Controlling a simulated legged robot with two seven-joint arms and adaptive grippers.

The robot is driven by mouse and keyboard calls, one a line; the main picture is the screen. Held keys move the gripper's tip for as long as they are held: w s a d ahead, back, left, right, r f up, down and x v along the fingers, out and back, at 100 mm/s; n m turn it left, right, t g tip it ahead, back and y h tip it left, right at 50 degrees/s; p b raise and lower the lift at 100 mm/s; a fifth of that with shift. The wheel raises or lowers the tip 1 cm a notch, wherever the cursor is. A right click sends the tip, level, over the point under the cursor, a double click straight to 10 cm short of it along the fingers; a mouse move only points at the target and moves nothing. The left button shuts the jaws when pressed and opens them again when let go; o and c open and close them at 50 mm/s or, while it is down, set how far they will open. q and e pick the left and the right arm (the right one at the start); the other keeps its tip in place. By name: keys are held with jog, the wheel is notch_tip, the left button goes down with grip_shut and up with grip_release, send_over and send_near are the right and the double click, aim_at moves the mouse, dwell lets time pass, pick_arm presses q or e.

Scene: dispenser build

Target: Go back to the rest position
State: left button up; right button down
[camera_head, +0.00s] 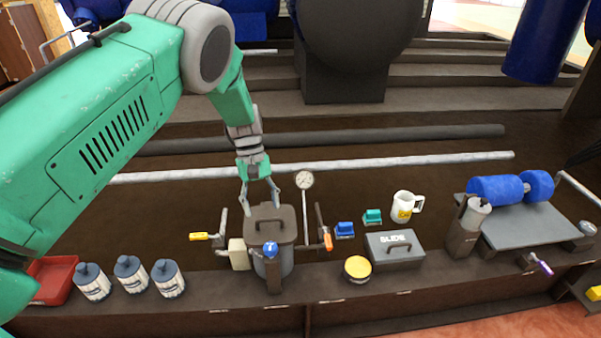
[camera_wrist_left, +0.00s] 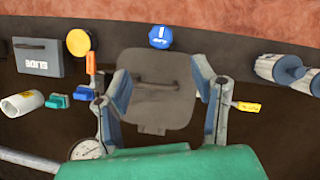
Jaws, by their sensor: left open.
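My left gripper (camera_head: 260,190) is open above the dark grey lidded dispenser (camera_head: 272,222), with its arm reaching in from the left. In the left wrist view the two fingers of the left gripper (camera_wrist_left: 165,98) stand apart on either side of the dispenser's square lid (camera_wrist_left: 153,105). The lid lies flat and has a handle. I cannot tell from these views whether a finger touches the lid. A blue knob (camera_head: 270,249) sits at the dispenser's front. My right gripper does not show.
Orange (camera_head: 327,240) and yellow (camera_head: 199,236) handles flank the dispenser, with a round gauge (camera_head: 304,180) behind. Several bottles (camera_head: 130,273) and a red tray (camera_head: 52,279) stand left. A mug (camera_head: 404,207), grey box (camera_head: 393,250), yellow round lid (camera_head: 357,267) and blue roller (camera_head: 496,189) stand right.

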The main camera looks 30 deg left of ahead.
pick_arm(q)
jog(key=s+f+m+y+p, duration=0.2)
jog(key=s+f, duration=0.3)
jog(key=s, duration=0.5)
jog(key=s+f+m+y+p, duration=0.25)
jog(key=s+f, duration=0.35)
jog(key=s, duration=0.3)
jog(key=s+d+r+m+t, duration=0.1)
jog(key=s+d+r+m, duration=0.1)
jog(key=s, duration=0.5)
jog(key=s+d+r+m+t+h+p, duration=0.1)
jog(key=s+d+r+m+t, duration=0.1)
jog(key=s, duration=0.5)
jog(key=d+r+m, duration=0.1)
jog(key=d+m, duration=0.1)
jog(key=d, duration=0.1)
jog(key=shift+s+t, duration=0.25)
jog(key=shift+t, duration=0.05)
jog(key=shift+w, duration=0.1)
